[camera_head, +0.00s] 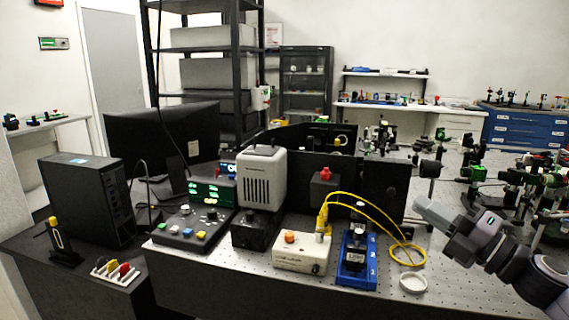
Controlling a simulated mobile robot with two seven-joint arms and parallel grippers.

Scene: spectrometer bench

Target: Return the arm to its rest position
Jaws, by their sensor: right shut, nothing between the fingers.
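My right arm comes in from the right edge of the head view. Its gripper (432,213) is shut and empty, above the right part of the perforated optical bench (216,262). It is to the right of the blue-based device (357,262) and the looped yellow cable (410,254). My left arm and gripper do not show.
A white box with knobs (301,254), a control panel with green displays (196,226) and a grey lamp housing (262,180) crowd the bench. A small white dish (413,283) lies near the front. Optical mounts (482,176) stand behind my right arm. A black computer (87,199) stands left.

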